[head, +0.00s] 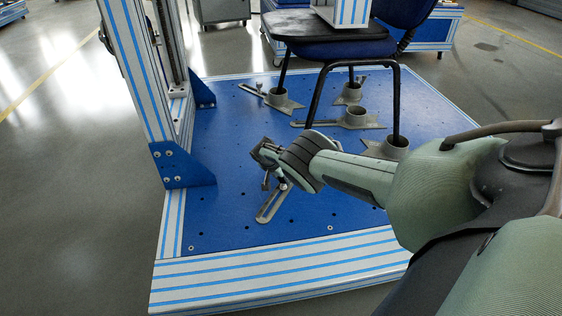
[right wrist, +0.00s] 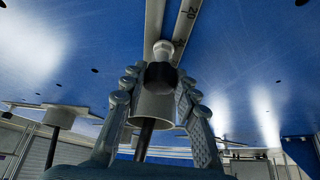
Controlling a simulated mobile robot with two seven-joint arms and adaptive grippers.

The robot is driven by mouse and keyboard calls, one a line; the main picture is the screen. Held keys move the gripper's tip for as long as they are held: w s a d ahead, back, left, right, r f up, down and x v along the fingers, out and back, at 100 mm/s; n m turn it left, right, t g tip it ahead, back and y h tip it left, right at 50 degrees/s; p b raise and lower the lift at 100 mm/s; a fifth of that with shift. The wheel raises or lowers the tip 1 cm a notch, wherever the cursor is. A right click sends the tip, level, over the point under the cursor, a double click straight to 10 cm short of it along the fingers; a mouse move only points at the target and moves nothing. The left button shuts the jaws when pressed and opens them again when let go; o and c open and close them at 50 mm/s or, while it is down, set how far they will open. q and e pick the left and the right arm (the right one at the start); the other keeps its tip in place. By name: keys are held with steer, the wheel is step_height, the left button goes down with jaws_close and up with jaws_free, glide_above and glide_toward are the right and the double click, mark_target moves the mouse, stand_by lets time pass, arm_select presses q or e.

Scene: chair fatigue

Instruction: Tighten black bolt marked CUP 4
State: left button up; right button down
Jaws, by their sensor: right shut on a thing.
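My right gripper (head: 265,155) reaches in from the right, low over the blue base plate (head: 350,215), above a grey slotted bar (head: 268,208). In the right wrist view its fingers (right wrist: 158,78) are on either side of a black bolt (right wrist: 160,75), and it is shut on that bolt. A pale round piece (right wrist: 162,48) joins the bolt to the marked slotted rail (right wrist: 185,25). A grey cup (right wrist: 153,106) with a black leg (right wrist: 145,138) stands behind the bolt. No CUP 4 mark is readable. My left gripper does not show.
A chair (head: 335,48) stands with black legs down among grey cups, including a near-right cup (head: 396,147) and a middle cup (head: 356,116). A blue-striped frame post (head: 135,70) rises at the left. The plate's front is clear.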

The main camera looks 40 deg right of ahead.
steer(key=c, duration=1.2)
jaws_free()
steer(key=shift+o, duration=0.2)
steer(key=shift+r+n+p, duration=0.15)
steer(key=shift+n+p, duration=0.15)
steer(key=shift+p, duration=0.2)
steer(key=shift+s+d+n+t+y+p, duration=0.15)
steer(key=shift+n+t+y+p, duration=0.15)
steer(key=shift+n+t+p, duration=0.45)
steer(key=shift+n+p, duration=0.55)
steer(key=shift+n, duration=0.3)
